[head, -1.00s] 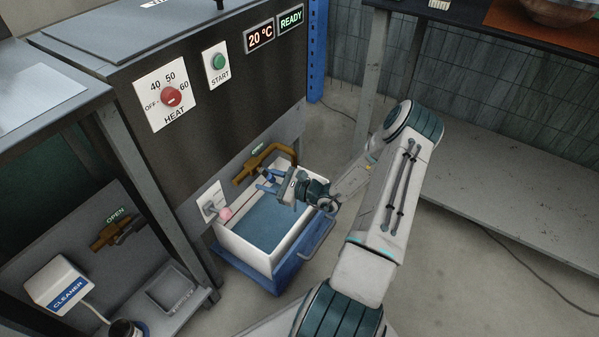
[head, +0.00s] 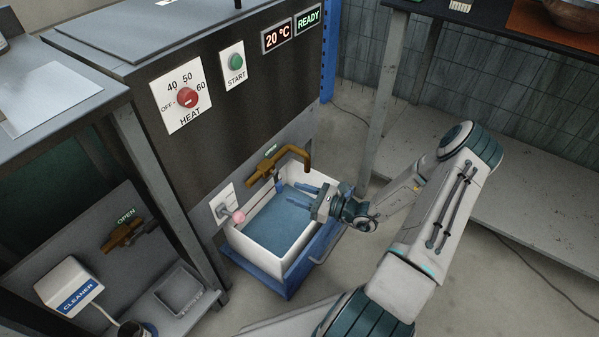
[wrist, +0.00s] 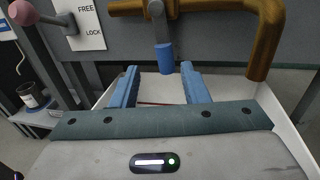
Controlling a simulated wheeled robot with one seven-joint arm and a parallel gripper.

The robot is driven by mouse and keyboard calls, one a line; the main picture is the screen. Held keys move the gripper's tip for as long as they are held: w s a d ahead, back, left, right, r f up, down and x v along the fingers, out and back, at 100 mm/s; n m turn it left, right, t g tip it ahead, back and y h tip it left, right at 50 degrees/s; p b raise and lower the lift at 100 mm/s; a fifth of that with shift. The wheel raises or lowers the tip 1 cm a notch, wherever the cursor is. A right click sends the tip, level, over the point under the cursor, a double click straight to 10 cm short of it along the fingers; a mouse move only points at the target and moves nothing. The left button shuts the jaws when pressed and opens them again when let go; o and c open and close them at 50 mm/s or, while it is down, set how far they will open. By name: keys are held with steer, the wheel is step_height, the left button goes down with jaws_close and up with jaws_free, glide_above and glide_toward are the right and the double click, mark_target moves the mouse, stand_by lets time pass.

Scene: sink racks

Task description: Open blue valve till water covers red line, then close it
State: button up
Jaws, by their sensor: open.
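The valve's blue handle (wrist: 165,58) hangs down from a grey stem under the brass pipe (wrist: 225,8) in the wrist view. The same pipe shows in the head view (head: 277,165). My gripper (head: 298,193) is open and empty above the white tank (head: 245,248). In the wrist view its blue fingers (wrist: 160,88) point toward the handle, which stands beyond the tips, apart from them. Bluish water (head: 283,228) lies in the tank. A short piece of red line (wrist: 148,104) shows between the fingers; the rest is hidden. No stream from the spout is visible.
A pink-knobbed lever (head: 238,217) with a FREE/LOCK plate (wrist: 85,22) is left of the valve. The tank sits in a blue cart (head: 290,285). A shelf with a cleaner dispenser (head: 70,287) is at left. A table leg (head: 382,110) stands behind my arm.

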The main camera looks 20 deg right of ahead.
steer(key=p+v, duration=0.2)
steer(key=v, duration=0.5)
steer(key=s+a+r+n+g+h+p, duration=0.2)
steer(key=s+a+r+n+g, duration=0.1)
steer(key=r+n, duration=0.3)
steer(key=s+a+r+n+g+h+p, duration=0.2)
steer(key=r+n+g, duration=0.4)
steer(key=r, duration=0.4)
steer(key=s+a+r+n+g+h+p, duration=0.2)
steer(key=s+a+r+n+g+p, duration=0.2)
steer(key=r, duration=0.5)
steer(key=shift+s+a+n+g, duration=0.5)
steer(key=shift+a+n+g, duration=0.3)
steer(key=shift+n, duration=0.5)
